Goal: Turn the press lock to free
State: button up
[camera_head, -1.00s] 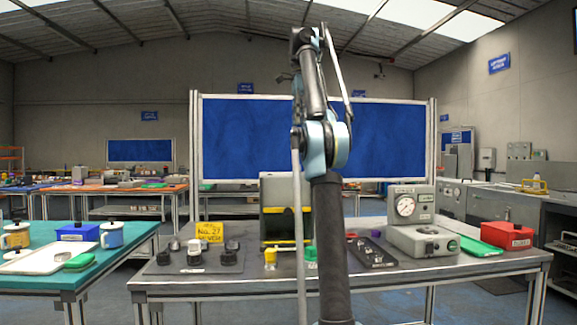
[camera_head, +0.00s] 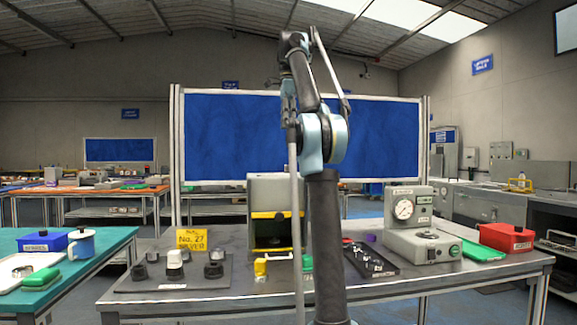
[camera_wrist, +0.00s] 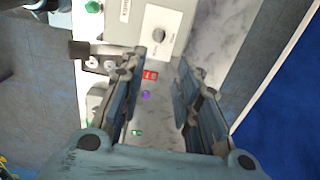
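A grey press-like machine (camera_head: 424,246) with a round gauge (camera_head: 403,209) and a green button (camera_head: 454,250) stands on the right half of the table. I cannot tell for sure which part is its lock. In the wrist view a grey box (camera_wrist: 178,18) carries a round dark knob (camera_wrist: 158,36) and a label, with a green button (camera_wrist: 93,7) to its left. My gripper (camera_wrist: 168,64) is open and empty, its two fingers spread apart. The knob appears beyond the fingertips, apart from them. In the head view my raised arm stands left of the gauge machine.
On the table (camera_head: 200,305) are a grey and yellow machine (camera_head: 276,212), a yellow No. 27 sign (camera_head: 198,240), a black tray (camera_head: 370,261) and a red box (camera_head: 506,237). A teal table (camera_head: 60,290) stands at left. A blue board (camera_head: 235,135) rises behind.

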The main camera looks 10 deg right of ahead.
aim_at(288, 169)
notch_tip(288, 169, down, 15)
jog(key=shift+s+f, duration=0.1)
jog(key=shift+f, duration=0.05)
dwell(0.7)
jog(key=shift+c, duration=0.2)
grip_shut()
